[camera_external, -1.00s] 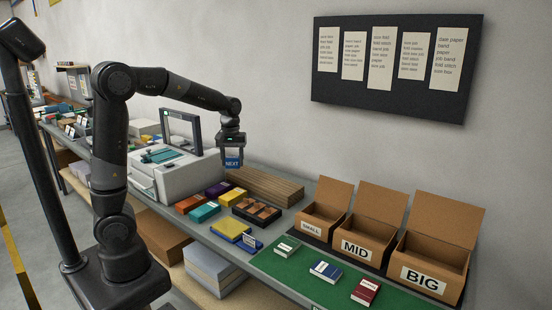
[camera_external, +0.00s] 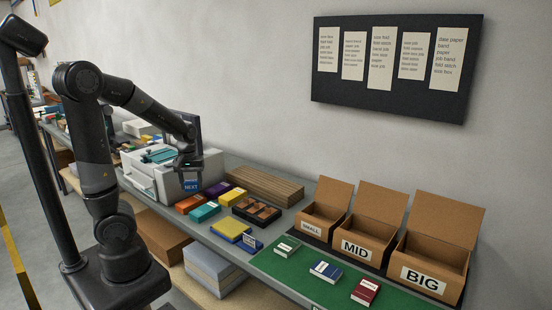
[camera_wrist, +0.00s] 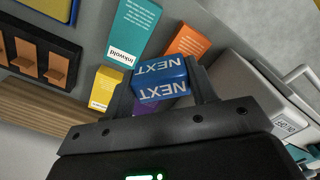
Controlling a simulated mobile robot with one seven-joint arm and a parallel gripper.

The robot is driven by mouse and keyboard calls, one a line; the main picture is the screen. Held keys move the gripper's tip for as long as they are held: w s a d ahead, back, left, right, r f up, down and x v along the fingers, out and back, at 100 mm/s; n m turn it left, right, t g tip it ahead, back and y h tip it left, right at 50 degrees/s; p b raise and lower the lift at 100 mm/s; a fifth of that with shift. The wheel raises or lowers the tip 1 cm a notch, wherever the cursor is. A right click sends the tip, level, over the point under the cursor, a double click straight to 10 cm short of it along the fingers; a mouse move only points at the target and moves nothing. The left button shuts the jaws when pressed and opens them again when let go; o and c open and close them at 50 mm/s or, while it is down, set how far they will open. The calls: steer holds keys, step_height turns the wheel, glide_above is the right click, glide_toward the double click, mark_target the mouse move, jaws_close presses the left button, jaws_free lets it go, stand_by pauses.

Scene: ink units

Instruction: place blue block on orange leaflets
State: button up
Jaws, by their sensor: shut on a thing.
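My gripper (camera_external: 187,163) is shut on the blue block (camera_external: 191,185), which has "NEXT" in white on it. In the wrist view the block (camera_wrist: 161,78) sits between the two fingers, its lettering upside down. The orange leaflets (camera_external: 189,204) lie as a small stack on the grey bench. In the external view the block appears just above and behind them, held in the air. In the wrist view the orange leaflets (camera_wrist: 188,43) show beyond the block, up and to the right, partly hidden by it.
Teal leaflets (camera_external: 206,212), purple leaflets (camera_external: 217,188) and yellow leaflets (camera_external: 234,196) lie close around the orange stack. A grey machine (camera_external: 170,180) stands to the left, near my gripper. A dark tray (camera_external: 258,211) and open cardboard boxes (camera_external: 425,262) are to the right.

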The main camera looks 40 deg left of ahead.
glide_above(191, 202)
steer(key=f, duration=0.2)
steer(key=shift+a+f, duration=0.2)
steer(key=shift+f, duration=2.15)
steer(key=shift+f, duration=0.1)
steer(key=o, duration=1)
steer(key=shift+c, duration=0.2)
